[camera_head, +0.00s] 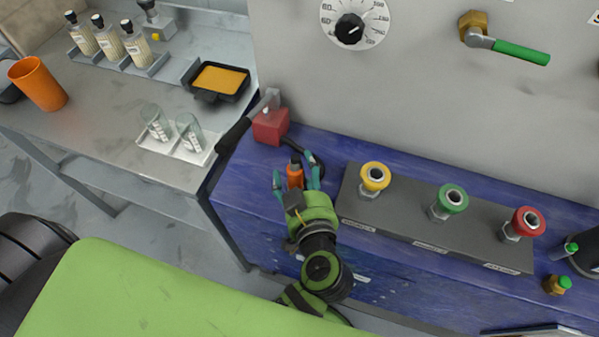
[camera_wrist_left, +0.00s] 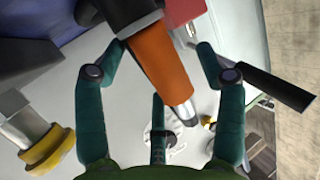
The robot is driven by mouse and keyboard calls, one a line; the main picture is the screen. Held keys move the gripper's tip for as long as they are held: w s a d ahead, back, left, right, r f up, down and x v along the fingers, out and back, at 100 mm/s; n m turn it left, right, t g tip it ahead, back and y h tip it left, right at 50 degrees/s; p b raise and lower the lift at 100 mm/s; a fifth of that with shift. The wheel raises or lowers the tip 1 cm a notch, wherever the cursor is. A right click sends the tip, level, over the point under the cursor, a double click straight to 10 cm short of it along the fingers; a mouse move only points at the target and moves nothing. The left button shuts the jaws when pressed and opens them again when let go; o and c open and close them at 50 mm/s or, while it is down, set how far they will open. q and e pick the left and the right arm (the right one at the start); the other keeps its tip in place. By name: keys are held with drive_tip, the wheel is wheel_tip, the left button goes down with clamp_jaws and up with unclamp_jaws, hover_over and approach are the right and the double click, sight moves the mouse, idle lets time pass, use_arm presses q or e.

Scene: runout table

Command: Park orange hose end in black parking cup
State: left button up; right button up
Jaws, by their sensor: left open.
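The orange hose end (camera_head: 295,176) shows at the left part of the blue bench, with a dark hose at its far end. My left gripper (camera_head: 297,182) is open, its teal fingers on either side of the hose end. In the left wrist view the orange hose end (camera_wrist_left: 160,62) with its metal tip lies between the spread fingers of the left gripper (camera_wrist_left: 163,55), with gaps beside it. A dark cylinder (camera_head: 587,256) stands at the right edge; I cannot tell whether it is the black parking cup. My right gripper is not in view.
A dark block with yellow (camera_head: 375,177), green (camera_head: 452,198) and red (camera_head: 528,221) ringed fittings stands right of the gripper. A red block (camera_head: 270,126) with a black-handled lever (camera_head: 234,134) is behind it. A grey side table (camera_head: 105,105) holds bottles, glasses and an orange cup.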

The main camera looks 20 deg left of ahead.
use_arm(q)
drive_tip(key=v, duration=0.8)
drive_tip(key=shift+s+d, duration=0.1)
drive_tip(key=shift+d, duration=0.05)
drive_tip(key=x, duration=0.8)
drive_tip(key=shift+d+r, duration=0.1)
drive_tip(key=shift+r, duration=0.05)
drive_tip(key=shift+w+r+p, duration=0.2)
drive_tip(key=shift+r+p, duration=0.3)
drive_tip(key=shift+p, duration=0.05)
